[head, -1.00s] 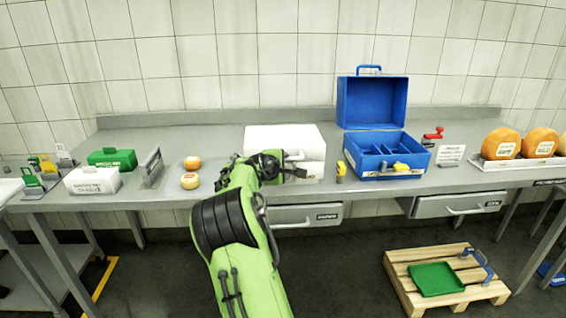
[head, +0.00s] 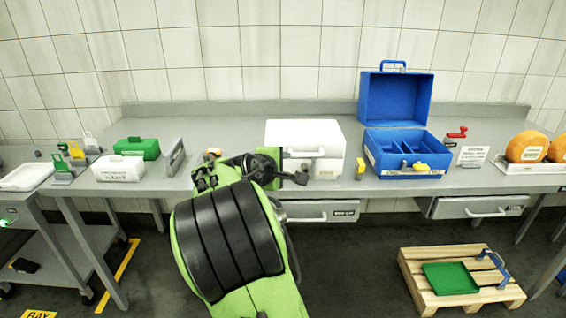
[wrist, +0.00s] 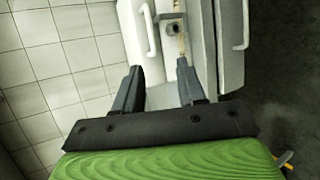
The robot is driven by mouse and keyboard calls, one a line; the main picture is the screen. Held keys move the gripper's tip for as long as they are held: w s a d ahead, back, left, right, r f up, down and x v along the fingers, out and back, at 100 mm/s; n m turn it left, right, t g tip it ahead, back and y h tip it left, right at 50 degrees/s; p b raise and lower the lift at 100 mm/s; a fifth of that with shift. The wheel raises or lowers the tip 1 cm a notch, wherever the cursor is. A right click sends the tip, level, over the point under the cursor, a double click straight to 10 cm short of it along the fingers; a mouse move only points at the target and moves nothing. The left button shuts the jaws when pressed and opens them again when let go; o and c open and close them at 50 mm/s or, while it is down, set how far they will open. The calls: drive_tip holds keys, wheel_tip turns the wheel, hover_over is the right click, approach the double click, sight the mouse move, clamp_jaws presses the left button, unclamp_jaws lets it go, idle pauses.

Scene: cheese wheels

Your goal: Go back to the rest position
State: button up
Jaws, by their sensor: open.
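My arm reaches up from the bottom of the head view, with its end in front of the bench and partly hidden by its own links. In the wrist view my gripper (wrist: 160,72) is open, with nothing between its two dark fingers. Beyond the fingers are a white box with a handle (wrist: 138,30) and a drawer front (wrist: 232,60). In the head view the white box (head: 305,134) stands on the bench just behind my wrist.
The grey bench (head: 240,111) spans the view. It holds a green box (head: 138,147), a blue open case (head: 396,98) and cheese wheels (head: 525,147). A small orange cheese (head: 213,152) is mostly hidden by my arm. A pallet (head: 420,258) with a green tray (head: 450,278) lies on the floor at right.

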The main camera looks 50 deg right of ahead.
idle(0.5)
drive_tip(key=s+a+r+m+y+p, duration=0.1)
drive_tip(key=s+a+m+y+p, duration=0.1)
drive_tip(key=s+a, duration=0.5)
drive_tip(key=s+a+r+m+y+p, duration=0.2)
drive_tip(key=s+a+y+p, duration=0.3)
drive_tip(key=a, duration=0.9)
drive_tip(key=s+a+r+m+t+y+p, duration=0.1)
drive_tip(key=s+a+y, duration=0.4)
drive_tip(key=s+a, duration=0.5)
drive_tip(key=a+r+m+p, duration=0.1)
drive_tip(key=p, duration=0.1)
drive_tip(key=shift+s+r+p, duration=0.15)
drive_tip(key=shift+r+p, duration=0.05)
drive_tip(key=shift+p, duration=0.2)
